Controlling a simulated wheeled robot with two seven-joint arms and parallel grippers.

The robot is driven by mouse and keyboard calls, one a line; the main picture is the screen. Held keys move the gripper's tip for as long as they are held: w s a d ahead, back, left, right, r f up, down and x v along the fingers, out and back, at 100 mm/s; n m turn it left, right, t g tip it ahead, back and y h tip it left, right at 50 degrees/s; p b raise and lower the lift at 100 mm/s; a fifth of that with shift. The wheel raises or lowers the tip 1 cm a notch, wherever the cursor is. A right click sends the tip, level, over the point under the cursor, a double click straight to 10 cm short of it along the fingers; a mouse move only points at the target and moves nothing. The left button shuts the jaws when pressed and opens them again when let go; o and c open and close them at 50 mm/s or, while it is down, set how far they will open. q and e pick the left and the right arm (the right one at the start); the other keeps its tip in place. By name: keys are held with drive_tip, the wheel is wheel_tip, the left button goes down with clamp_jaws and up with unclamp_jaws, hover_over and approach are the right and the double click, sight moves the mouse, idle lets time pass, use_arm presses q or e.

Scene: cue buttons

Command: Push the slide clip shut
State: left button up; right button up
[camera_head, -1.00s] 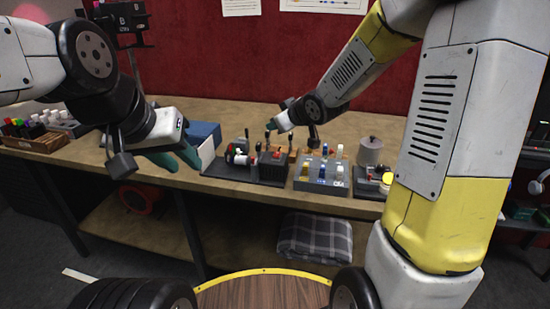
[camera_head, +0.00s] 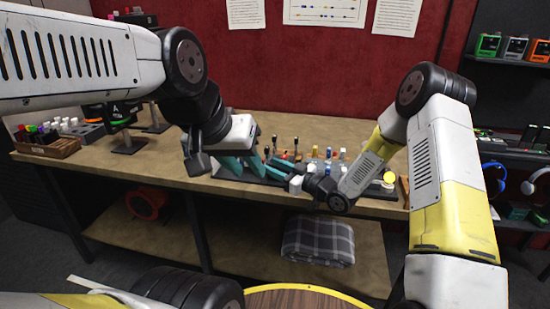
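I cannot make out the slide clip; my grippers cover much of the small devices on the bench. My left gripper (camera_head: 245,163) hangs over the left end of the device row, its teal fingers pointing down and apart with nothing visible between them. My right gripper (camera_head: 273,168) reaches in from the right at about the same spot, teal fingers pointing left, close to the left fingers. Whether the two grippers touch, or the right one holds anything, I cannot tell.
Several upright knobs and levers (camera_head: 315,153) stand along the wooden bench (camera_head: 160,165) behind my grippers. A wooden box of markers (camera_head: 48,147) is at the left end. A folded plaid cloth (camera_head: 318,240) and a red round object (camera_head: 146,203) lie on the lower shelf.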

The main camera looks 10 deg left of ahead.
sight(263, 162)
drive_tip(key=x, duration=0.5)
clamp_jaws()
